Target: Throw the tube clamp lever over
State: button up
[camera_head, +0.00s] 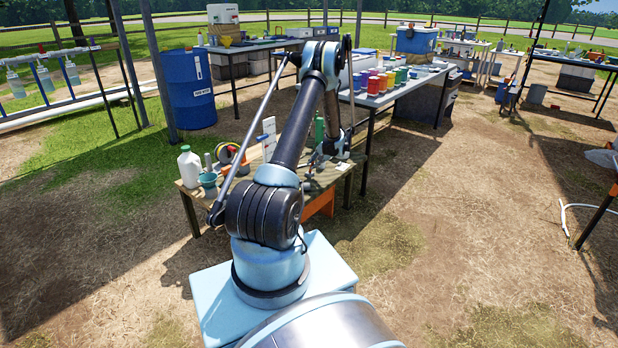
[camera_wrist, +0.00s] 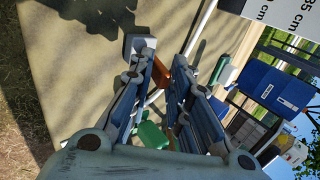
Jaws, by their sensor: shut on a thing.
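In the wrist view, my gripper (camera_wrist: 168,82) is shut on a small orange-brown piece, which looks like the tube clamp lever (camera_wrist: 184,74). Part of the lever is hidden behind the fingers. In the head view, my gripper (camera_head: 322,156) is low over the right part of the small wooden table (camera_head: 208,205). The clamp is too small and too covered to make out there.
A white jug (camera_head: 190,166) and a teal cup (camera_head: 208,180) stand at the table's left. A white marked board (camera_head: 269,138) stands at its back. A long table with several coloured jars (camera_head: 373,84) is behind on the right. Open ground lies to the right.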

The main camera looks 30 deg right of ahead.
jog(key=shift+w+a, duration=0.1)
jog(key=shift+o, duration=0.4)
jog(key=shift+w+a+r+g, duration=0.2)
jog(key=shift+w+a+g, duration=0.1)
jog(key=shift+w, duration=0.25)
jog(key=shift+w+a+r+g, duration=0.15)
jog(key=shift+w+g, duration=0.15)
jog(key=shift+w, duration=0.2)
jog(key=o, duration=0.7)
jog(key=shift+s, duration=0.1)
jog(key=shift+s+d+r, duration=0.2)
jog(key=shift+s+r, duration=0.1)
jog(key=shift+r, duration=0.15)
jog(key=v, duration=1)
jog(key=shift+s+a+r, duration=0.15)
jog(key=shift+a+r, duration=0.05)
jog(key=shift+r, duration=0.15)
